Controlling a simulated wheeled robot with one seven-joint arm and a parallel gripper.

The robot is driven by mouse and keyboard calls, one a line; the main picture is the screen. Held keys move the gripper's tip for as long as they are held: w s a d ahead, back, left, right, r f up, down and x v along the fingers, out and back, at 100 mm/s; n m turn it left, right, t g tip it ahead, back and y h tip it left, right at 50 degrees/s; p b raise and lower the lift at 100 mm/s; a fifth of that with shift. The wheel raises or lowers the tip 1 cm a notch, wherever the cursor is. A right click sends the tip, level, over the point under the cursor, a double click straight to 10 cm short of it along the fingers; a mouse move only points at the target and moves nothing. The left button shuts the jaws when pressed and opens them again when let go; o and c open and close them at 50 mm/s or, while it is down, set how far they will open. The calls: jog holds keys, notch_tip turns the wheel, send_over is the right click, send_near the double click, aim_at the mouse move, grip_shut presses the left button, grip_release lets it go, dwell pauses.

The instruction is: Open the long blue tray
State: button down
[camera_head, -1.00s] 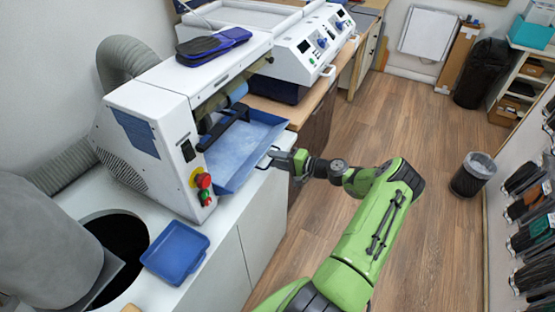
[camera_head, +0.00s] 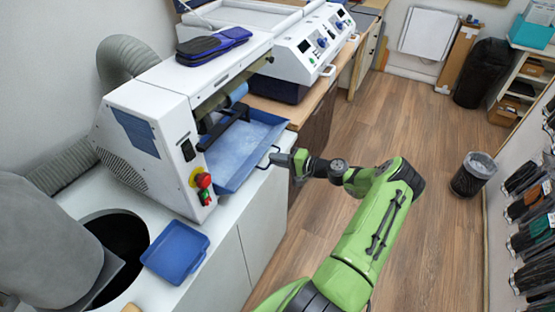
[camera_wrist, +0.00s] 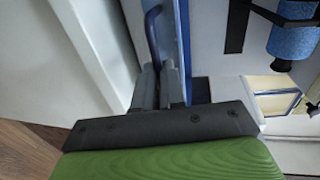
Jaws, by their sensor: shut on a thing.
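The long blue tray (camera_head: 240,150) sticks out of the front of the white machine, over the white cabinet top. A dark loop handle (camera_head: 265,158) is on its front edge. My gripper (camera_head: 276,158) is at this handle, on the tray's right side in the head view. In the wrist view, the two grey fingers of my gripper (camera_wrist: 159,75) are close together at the lower end of the dark handle (camera_wrist: 152,32). The blue tray wall (camera_wrist: 183,45) runs just beside them. The fingers hide the gripped part of the handle.
The white machine (camera_head: 150,125) has a red and green switch box (camera_head: 203,187) near the tray. A small blue tray (camera_head: 175,251) lies on the cabinet top (camera_head: 222,222). The wooden floor is clear up to a waste bin (camera_head: 472,174).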

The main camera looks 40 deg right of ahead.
dwell(0.8)
jog(key=f+b+v, duration=0.2)
jog(key=v, duration=1.1)
jog(key=shift+s+f, duration=0.35)
jog(key=shift+f, duration=0.05)
jog(key=c, duration=1.3)
grip_release()
jog(key=shift+o, duration=0.2)
jog(key=v, duration=1.5)
jog(key=shift+s, duration=0.35)
